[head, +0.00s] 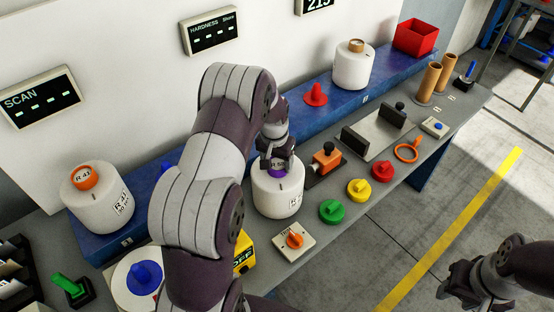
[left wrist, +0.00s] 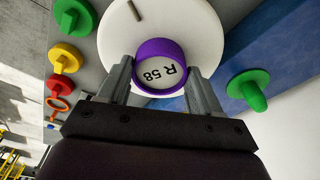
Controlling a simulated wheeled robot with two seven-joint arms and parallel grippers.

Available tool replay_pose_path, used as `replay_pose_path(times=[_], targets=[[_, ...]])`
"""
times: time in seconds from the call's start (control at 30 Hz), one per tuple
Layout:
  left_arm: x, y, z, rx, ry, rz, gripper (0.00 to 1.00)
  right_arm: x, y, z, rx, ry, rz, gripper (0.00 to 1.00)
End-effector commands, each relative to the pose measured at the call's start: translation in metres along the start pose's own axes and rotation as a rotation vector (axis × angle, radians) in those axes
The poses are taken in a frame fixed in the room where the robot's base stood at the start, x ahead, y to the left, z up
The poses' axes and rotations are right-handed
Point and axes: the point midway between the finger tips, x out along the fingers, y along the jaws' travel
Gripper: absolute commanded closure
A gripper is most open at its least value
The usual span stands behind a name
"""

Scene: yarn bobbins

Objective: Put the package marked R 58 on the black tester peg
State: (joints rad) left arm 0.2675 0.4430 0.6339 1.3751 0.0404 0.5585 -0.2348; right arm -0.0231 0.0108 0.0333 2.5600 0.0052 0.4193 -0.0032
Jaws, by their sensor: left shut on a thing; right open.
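My left gripper (head: 277,160) is shut on this purple top from above, a finger on each side. I cannot tell whether the package rests on the bench or hangs just above it. My right gripper (head: 452,292) is open and empty at the lower right, over the floor. I cannot single out the black tester peg; my left arm hides part of the bench.
Green (head: 332,211), yellow (head: 358,190) and red (head: 382,170) knobs line the front edge. An orange block (head: 326,158) is close right of the package. Other packages stand at left (head: 98,200) and back (head: 352,68).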

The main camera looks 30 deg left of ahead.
Motion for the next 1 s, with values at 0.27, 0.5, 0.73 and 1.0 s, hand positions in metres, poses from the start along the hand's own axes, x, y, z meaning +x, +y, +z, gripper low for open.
replay_pose_path(times=[0.27,0.5,0.73,1.0], targets=[[0.001,0.0,-0.002,0.0,0.005,-0.001,1.0,0.002,0.0,0.0,0.0,0.0,0.0,0.57],[0.003,0.0,-0.001,0.0,0.005,-0.001,0.1,0.003,0.0,0.0,0.0,0.0,0.0,0.57],[0.004,0.0,0.0,0.0,0.002,0.0,0.06,0.003,0.0,0.0,0.0,0.0,0.0,0.57],[-0.026,0.0,0.0,0.001,0.007,-0.002,0.06,0.018,0.0,0.002,0.0,0.0,0.0,0.57]])
